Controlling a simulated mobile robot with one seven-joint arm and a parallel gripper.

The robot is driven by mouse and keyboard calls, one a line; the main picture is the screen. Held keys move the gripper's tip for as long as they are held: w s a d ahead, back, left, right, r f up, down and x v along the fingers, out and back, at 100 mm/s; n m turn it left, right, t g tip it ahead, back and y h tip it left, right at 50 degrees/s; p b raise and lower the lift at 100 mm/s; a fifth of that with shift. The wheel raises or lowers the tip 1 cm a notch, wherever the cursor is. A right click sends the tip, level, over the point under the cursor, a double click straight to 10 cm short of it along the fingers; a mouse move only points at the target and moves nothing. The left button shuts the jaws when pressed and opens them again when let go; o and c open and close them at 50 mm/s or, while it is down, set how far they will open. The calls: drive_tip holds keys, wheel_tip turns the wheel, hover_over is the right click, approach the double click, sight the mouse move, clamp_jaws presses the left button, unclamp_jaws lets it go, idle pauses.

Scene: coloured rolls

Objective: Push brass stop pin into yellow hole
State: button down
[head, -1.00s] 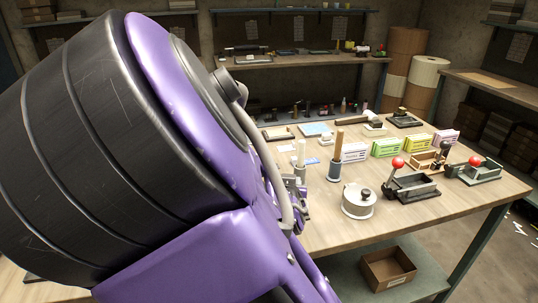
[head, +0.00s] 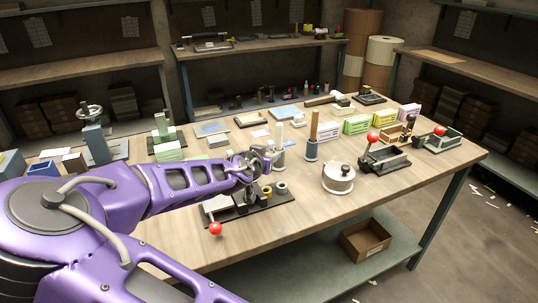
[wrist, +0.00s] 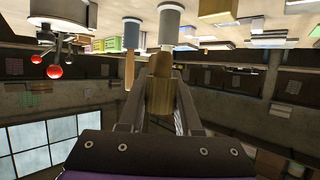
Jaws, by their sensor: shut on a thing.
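My gripper (head: 256,168) reaches over the table, above and close to a black-based device (head: 245,208) with a red ball lever (head: 215,228). In the wrist view, which is upside down, my fingers close around a brown-gold piece (wrist: 160,70), apparently the brass stop pin. In the head view the pin is too small and covered to make out. I cannot tell how it lines up with the hole.
A wooden-handled tool (head: 313,135) and a pale-handled one (head: 279,147) stand upright just behind my gripper. A round lidded pot (head: 338,177) stands to the right, with red-knobbed presses (head: 384,155) beyond. The table's front right is clear.

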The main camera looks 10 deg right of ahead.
idle(0.3)
drive_tip(key=shift+f+b, duration=2.05)
drive_tip(key=shift+f, duration=0.9)
drive_tip(key=shift+f, duration=0.2)
drive_tip(key=shift+f, duration=0.3)
drive_tip(key=shift+f, duration=0.85)
drive_tip(key=shift+s+a+f, duration=0.15)
drive_tip(key=shift+f, duration=0.3)
idle(0.6)
drive_tip(key=c, duration=0.5)
unclamp_jaws()
drive_tip(key=p+v, duration=0.1)
drive_tip(key=v, duration=0.4)
drive_tip(key=p+v, duration=0.1)
drive_tip(key=v, duration=0.5)
drive_tip(key=p+v, duration=0.1)
drive_tip(key=v, duration=0.5)
drive_tip(key=shift+r, duration=0.35)
